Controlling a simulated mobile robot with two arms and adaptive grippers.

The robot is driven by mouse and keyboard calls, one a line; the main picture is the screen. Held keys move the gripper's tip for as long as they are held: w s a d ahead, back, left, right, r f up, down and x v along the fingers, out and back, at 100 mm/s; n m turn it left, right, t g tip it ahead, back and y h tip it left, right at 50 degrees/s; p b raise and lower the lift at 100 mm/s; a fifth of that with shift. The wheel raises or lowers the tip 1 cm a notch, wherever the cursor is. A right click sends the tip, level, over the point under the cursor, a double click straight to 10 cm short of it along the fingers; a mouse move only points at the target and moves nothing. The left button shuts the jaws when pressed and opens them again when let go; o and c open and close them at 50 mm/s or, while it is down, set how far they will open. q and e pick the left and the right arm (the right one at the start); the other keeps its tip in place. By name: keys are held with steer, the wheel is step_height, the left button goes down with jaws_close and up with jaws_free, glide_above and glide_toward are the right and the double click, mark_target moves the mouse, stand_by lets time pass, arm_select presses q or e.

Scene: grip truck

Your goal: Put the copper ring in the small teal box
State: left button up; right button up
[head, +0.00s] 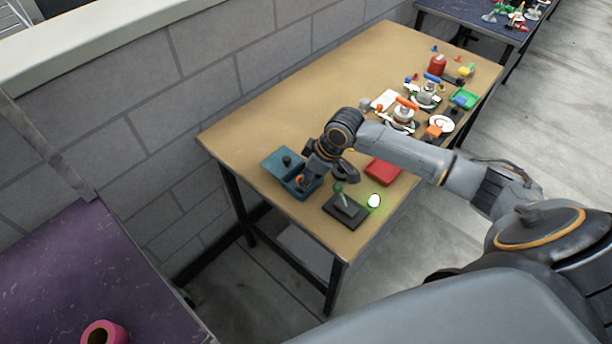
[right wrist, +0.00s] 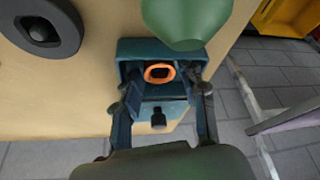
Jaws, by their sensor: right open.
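The small teal box (head: 312,189) stands open near the left front of the tan table, and its walls also show in the right wrist view (right wrist: 135,47). The copper ring (right wrist: 158,72) looks orange and lies inside the box, between my fingers in the picture. A bit of it shows in the head view (head: 300,180). The teal lid (head: 275,162) with a black knob is beside the box. My right gripper (right wrist: 163,80) is open around the ring, fingers at either side; contact with the ring or box walls cannot be told. My left gripper is not in view.
A dark stand (head: 345,212) with a green-topped post is close to the box. A glowing white-green piece (head: 374,201) and a red tray (head: 383,172) lie to its right. Several toys and plates crowd the table's far right. The table's upper left is clear.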

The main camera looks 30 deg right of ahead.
steer(key=v, duration=1.2)
steer(key=shift+r, duration=0.1)
